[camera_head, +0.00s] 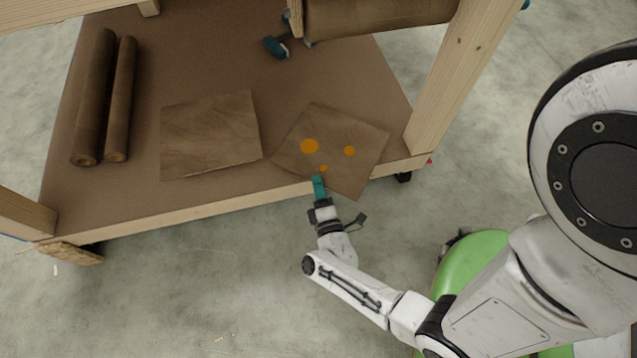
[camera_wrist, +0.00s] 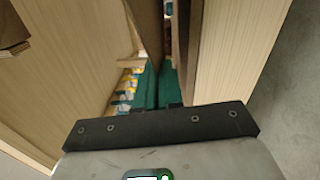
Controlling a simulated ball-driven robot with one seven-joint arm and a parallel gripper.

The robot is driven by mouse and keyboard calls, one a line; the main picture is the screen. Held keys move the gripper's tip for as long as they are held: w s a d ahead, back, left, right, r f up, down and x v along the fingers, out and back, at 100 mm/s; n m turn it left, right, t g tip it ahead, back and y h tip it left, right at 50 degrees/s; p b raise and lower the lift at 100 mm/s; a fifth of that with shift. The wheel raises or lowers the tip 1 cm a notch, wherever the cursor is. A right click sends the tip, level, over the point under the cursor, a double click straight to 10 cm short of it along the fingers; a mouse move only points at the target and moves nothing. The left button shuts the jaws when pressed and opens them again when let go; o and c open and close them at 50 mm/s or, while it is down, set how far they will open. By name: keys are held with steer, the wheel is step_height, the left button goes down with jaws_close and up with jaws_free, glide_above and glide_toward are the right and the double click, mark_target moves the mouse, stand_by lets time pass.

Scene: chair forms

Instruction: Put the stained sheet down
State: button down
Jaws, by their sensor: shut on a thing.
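The stained sheet (camera_head: 345,135) is a brown square sheet with three orange spots. In the head view it lies turned at an angle over the right part of the cart's lower shelf, its near corner reaching past the shelf's front edge. My gripper (camera_head: 318,184) is at the sheet's near edge, its teal fingers shut on it. In the wrist view my green fingers (camera_wrist: 157,85) are close together with a thin brown strip between them. Whether the sheet rests fully on the shelf, I cannot tell.
A plain brown sheet (camera_head: 210,133) lies on the shelf (camera_head: 180,50) just left of the stained one. Two brown rolls (camera_head: 95,100) (camera_head: 121,100) lie at the left. A wooden leg (camera_head: 460,75) stands at the right. A teal-handled tool (camera_head: 276,46) is at the back.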

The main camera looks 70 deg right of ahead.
steer(key=shift+f+b, duration=0.6)
steer(key=shift+f, duration=0.95)
steer(key=c, duration=1.3)
jaws_free()
